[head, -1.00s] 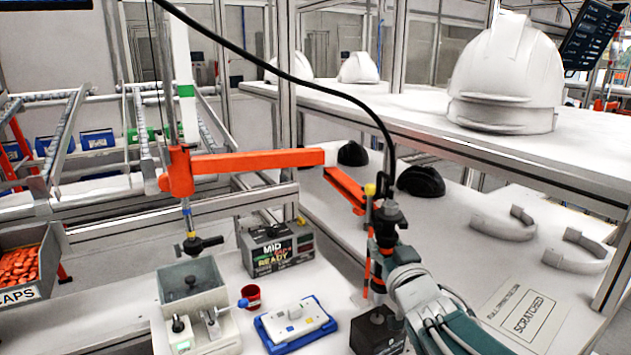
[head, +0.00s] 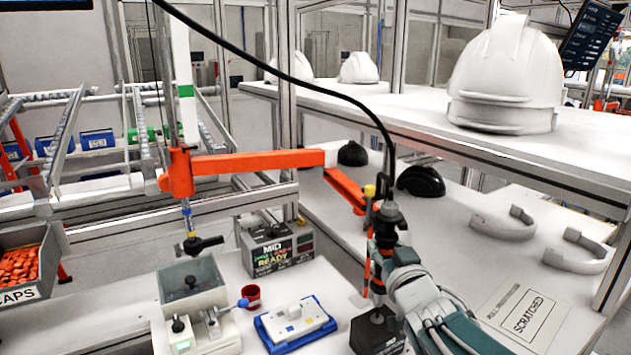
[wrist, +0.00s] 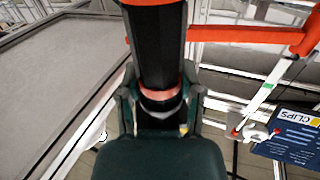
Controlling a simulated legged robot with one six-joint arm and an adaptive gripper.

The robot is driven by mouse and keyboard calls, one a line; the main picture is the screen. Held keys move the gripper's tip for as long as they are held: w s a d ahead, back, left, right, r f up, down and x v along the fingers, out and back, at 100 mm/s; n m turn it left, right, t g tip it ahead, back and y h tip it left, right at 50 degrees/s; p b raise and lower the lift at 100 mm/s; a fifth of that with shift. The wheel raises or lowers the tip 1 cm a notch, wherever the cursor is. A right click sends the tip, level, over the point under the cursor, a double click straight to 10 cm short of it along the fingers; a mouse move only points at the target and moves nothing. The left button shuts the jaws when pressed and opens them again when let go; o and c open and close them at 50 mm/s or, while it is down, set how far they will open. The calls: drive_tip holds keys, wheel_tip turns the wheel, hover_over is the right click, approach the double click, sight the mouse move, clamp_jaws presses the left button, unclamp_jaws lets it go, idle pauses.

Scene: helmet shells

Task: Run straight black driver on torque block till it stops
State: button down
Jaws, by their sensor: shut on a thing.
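The straight black driver (head: 389,212) hangs upright from the end of an orange jointed arm and a black cable. My gripper (head: 385,258) is shut around its body. In the wrist view the driver's dark body (wrist: 157,45) stands between the fingers of my gripper (wrist: 160,105), with a copper-coloured ring near them. The dark torque block (head: 377,332) stands on the bench directly below the driver. The driver's lower end reaches down to the block's top; whether it is seated there is too small to tell.
A grey controller box (head: 275,248) reading "READY", a blue-edged tray (head: 268,340), a red cup (head: 251,296) and a fixture (head: 192,292) stand left of the block. A second driver (head: 196,243) hangs above the fixture. A "SCRATCHED" sheet (head: 525,312) lies at right.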

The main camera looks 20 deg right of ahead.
sight(394, 223)
drive_tip(key=shift+f, duration=0.25)
drive_tip(key=shift+r, duration=3.3)
